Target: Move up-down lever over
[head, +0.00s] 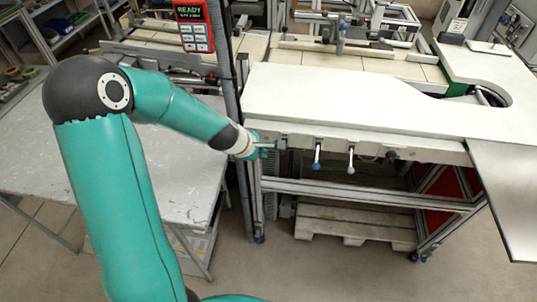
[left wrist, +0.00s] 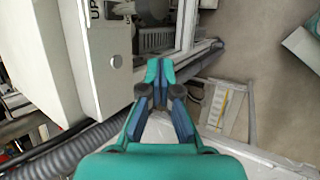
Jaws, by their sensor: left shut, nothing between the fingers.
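My left gripper (head: 268,147) is at the left end of the white table's front panel, partly hidden by its own wrist. In the left wrist view its fingers (left wrist: 160,72) are together with nothing between them. Two small levers hang from the panel to its right: one with a blue end (head: 317,160) and one with a white end (head: 350,162). The left wrist view shows a white panel (left wrist: 98,50) with the letters "UP" and a small round white knob (left wrist: 116,61) left of the fingers. I cannot tell which lever this knob belongs to. My right gripper is not in view.
The white tabletop (head: 330,100) lies above the panel. A wooden pallet (head: 350,225) lies under the table. A grey table (head: 60,150) stands at left.

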